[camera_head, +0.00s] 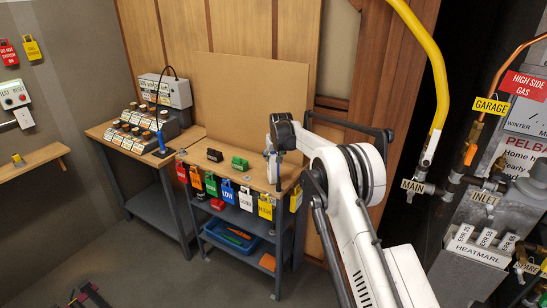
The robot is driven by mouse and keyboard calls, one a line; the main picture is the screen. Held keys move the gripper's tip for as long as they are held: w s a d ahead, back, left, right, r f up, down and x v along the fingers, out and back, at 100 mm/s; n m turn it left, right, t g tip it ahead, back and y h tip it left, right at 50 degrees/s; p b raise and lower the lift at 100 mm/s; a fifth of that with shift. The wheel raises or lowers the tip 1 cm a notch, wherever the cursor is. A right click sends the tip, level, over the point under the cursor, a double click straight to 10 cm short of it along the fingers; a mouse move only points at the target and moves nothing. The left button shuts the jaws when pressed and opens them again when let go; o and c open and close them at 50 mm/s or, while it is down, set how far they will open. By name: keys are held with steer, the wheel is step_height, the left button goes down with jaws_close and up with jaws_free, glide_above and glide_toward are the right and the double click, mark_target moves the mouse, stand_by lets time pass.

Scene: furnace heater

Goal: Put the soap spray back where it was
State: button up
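My gripper (275,168) is at the end of my white arm, pointing down over the right part of the wooden-topped cart (225,173). It is small and partly hidden by my own wrist. I cannot tell whether its fingers are open or shut, or whether they hold anything. I cannot make out a soap spray for certain. A slim blue upright object (160,140) with a black cable stands on the left bench, but I cannot tell what it is.
A black block (214,155) and a green block (240,163) lie on the cart. Colored tags hang along its front edge. A blue bin (231,236) is on the shelf below. Pipes, a yellow hose (432,60) and a grey heater cabinet (485,215) stand at right.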

steer(key=o, duration=0.4)
steer(key=shift+c, duration=0.2)
steer(key=shift+r, duration=0.1)
steer(key=shift+r, duration=0.2)
steer(key=s+d+r+b, duration=0.1)
steer(key=s+d+r, duration=0.2)
steer(key=s+r, duration=0.3)
steer(key=s+d+r+m, duration=0.1)
steer(key=s+d+r, duration=0.3)
steer(key=r, duration=0.4)
steer(key=s+d+r+b, duration=0.1)
steer(key=s+d+r, duration=0.2)
steer(key=s+r, duration=0.4)
steer(key=s+d+r+m, duration=0.1)
steer(key=s+d+r, duration=0.35)
steer(key=s, duration=0.25)
steer(key=s+d+r, duration=0.3)
steer(key=s+d, duration=0.2)
steer(key=s, duration=0.3)
steer(key=s+d+f, duration=0.3)
steer(key=s, duration=0.7)
steer(key=s+d+f+m+t+h, duration=0.1)
steer(key=s+d+f, duration=0.2)
steer(key=s, duration=0.8)
steer(key=s+d+f+m, duration=0.1)
steer(key=s+d+f, duration=0.2)
steer(key=s, duration=0.8)
steer(key=shift+s+f+t+h, duration=0.3)
steer(key=shift+f+h, duration=0.1)
steer(key=shift+f, duration=0.5)
